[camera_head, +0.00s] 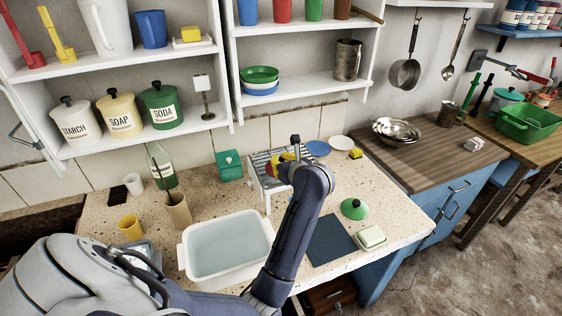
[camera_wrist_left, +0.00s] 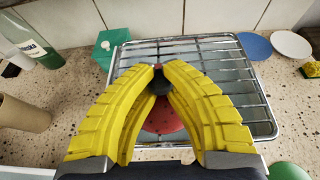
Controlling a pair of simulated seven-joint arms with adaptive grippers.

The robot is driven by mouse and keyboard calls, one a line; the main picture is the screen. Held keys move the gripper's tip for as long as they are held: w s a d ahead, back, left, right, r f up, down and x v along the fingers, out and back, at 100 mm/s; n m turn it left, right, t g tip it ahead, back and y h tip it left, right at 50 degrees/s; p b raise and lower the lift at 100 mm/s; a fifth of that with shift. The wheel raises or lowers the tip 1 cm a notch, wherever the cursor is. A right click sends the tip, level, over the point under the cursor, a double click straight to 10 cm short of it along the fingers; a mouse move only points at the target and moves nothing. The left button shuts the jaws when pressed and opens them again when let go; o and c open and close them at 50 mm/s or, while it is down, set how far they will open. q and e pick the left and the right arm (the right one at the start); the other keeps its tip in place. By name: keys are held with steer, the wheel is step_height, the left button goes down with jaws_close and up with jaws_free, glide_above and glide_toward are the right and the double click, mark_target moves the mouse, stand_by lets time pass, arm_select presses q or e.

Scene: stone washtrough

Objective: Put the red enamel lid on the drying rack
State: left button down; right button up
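The red enamel lid (camera_wrist_left: 166,118) shows between my left gripper's yellow fingers in the left wrist view, with its dark knob close to the fingertips. My left gripper (camera_wrist_left: 158,70) looks shut on that knob. The lid is over the wire drying rack (camera_wrist_left: 243,83); whether it touches the wires is hidden by the fingers. In the head view the rack (camera_head: 258,168) stands at the back of the speckled counter, and my left gripper (camera_head: 284,159) is over it, partly covered by my arm. My right gripper is not in view.
A green box (camera_head: 229,165) stands just left of the rack. A blue plate (camera_head: 318,148), a white plate (camera_head: 341,143) and a yellow sponge (camera_head: 356,153) lie to its right. A white basin (camera_head: 225,246) is in front. A green lid (camera_head: 354,209) lies at right.

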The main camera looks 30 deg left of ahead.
arm_select(q)
steer(key=c, duration=2)
jaws_free()
steer(key=shift+f, duration=0.15)
steer(key=o, duration=0.5)
steer(key=shift+d+r, duration=0.15)
steer(key=shift+r, duration=0.05)
steer(key=shift+v, duration=1.85)
